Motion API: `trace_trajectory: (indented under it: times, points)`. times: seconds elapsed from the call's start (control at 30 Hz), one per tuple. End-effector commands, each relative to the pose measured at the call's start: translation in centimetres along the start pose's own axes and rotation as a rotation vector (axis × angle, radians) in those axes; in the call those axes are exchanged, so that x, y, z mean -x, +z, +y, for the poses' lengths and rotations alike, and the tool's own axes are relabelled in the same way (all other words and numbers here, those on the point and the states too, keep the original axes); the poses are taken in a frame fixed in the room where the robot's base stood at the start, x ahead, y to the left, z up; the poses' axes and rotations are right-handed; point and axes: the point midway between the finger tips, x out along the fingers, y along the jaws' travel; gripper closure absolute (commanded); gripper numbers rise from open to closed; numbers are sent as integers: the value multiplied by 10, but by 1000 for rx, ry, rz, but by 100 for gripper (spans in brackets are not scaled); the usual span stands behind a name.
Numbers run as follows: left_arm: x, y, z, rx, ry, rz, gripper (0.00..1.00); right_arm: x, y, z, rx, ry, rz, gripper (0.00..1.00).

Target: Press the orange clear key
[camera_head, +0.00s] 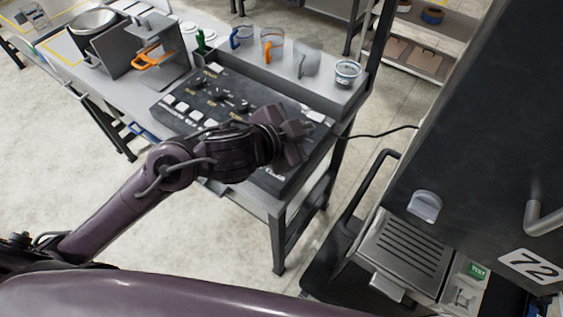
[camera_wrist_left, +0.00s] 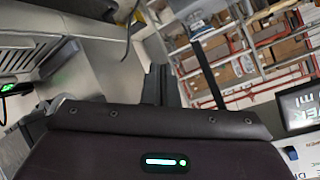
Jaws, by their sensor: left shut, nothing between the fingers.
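The dark control panel (camera_head: 180,95) lies on the grey bench, with white keys (camera_head: 182,106) and black knobs (camera_head: 220,94) on its top. I cannot make out an orange key on it; my left arm and gripper cover part of its right side. My left gripper (camera_head: 293,141) is over the panel's right part, and I cannot tell whether it touches. Its fingers, shut and empty, also show in the left wrist view (camera_wrist_left: 160,84). My right gripper is not in view.
Several cups, including an orange-handled one (camera_head: 271,45), stand on the ledge behind the panel. A stand with an orange-handled part (camera_head: 155,58) is at the back left. A dark machine numbered 72 (camera_head: 470,130) rises at the right. Pale floor is open at the left.

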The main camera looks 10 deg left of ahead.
Motion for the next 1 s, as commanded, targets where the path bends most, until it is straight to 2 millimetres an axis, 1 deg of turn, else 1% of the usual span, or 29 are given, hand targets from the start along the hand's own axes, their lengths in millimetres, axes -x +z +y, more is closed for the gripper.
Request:
trace_trajectory:
  times: [0.03,0.13,0.2,0.3,0.4,0.53,0.87,1.0]
  points:
    - [-2,-7,-3,-94,29,34,100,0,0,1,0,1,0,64]
    - [-3,-7,-1,-227,123,63,100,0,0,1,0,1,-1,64]
    - [0,3,-4,-293,186,50,100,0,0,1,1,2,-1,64]
    - [6,19,-11,-347,259,12,100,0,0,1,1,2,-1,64]
    - [12,34,-18,-370,309,-29,100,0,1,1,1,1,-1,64]
    - [18,44,-24,-376,342,-61,100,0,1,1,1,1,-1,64]
    - [19,46,-24,-374,350,-66,100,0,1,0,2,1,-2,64]
    - [18,48,-23,-375,349,-65,100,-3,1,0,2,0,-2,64]
